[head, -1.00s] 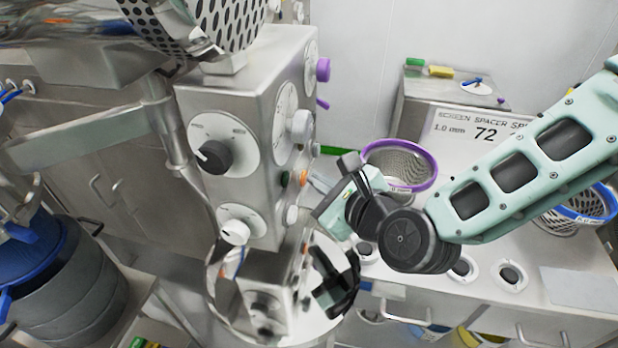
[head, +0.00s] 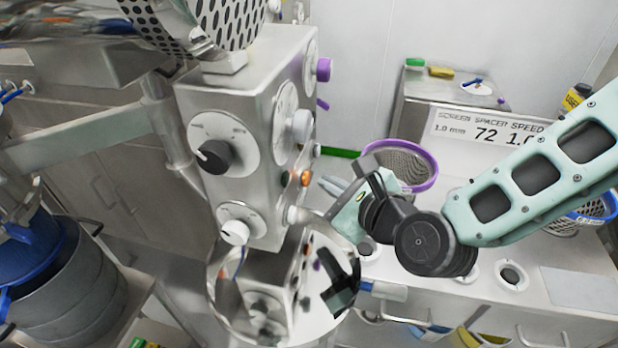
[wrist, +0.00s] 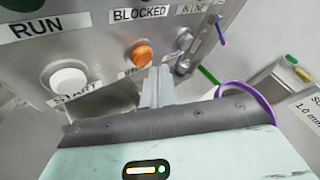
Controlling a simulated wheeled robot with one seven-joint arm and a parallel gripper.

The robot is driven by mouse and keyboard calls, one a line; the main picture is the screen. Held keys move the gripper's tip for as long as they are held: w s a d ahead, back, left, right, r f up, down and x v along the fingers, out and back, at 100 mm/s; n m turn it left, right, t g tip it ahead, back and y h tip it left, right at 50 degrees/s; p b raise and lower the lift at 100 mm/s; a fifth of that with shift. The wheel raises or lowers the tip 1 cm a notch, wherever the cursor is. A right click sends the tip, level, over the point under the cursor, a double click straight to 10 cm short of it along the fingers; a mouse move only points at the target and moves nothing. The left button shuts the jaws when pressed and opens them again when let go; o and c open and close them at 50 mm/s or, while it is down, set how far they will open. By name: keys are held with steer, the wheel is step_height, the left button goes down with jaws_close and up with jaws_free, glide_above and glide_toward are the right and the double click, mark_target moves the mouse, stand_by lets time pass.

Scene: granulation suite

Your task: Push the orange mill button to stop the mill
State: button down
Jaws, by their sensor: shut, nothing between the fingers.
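The orange mill button (wrist: 142,53) is a round button on the side face of the steel control housing (wrist: 112,30), below the BLOCKED label in the wrist view. It also shows in the head view (head: 305,178), on the narrow side of the housing. My gripper (wrist: 157,78) is shut and empty. Its grey fingertips are just below and slightly right of the button in the wrist view. In the head view my gripper (head: 330,184) points left at the panel, with a small gap between the tips and the button.
A white START button (wrist: 68,80) sits left of the orange one. A grey knob (wrist: 184,39) is to its right. A purple-rimmed basket (head: 418,184) stands on the bench behind my gripper. A round mirror (head: 222,300) hangs below the housing.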

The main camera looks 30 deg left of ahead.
steer(key=d, duration=0.2)
steer(key=w+d, duration=0.1)
steer(key=d, duration=0.1)
steer(key=shift+d, duration=0.4)
stand_by(0.6)
steer(key=s+d+r+n+g+h, duration=0.2)
steer(key=s+d+n+h, duration=0.4)
steer(key=d+n, duration=0.7)
steer(key=s+d+r+n+g+h, duration=0.2)
steer(key=s+d+n+g+h, duration=0.3)
steer(key=s+d+n, duration=0.5)
steer(key=d+n+h, duration=0.1)
steer(key=d+n, duration=0.2)
steer(key=shift+s+r, duration=0.15)
steer(key=shift+s, duration=0.1)
steer(key=shift+a, duration=0.25)
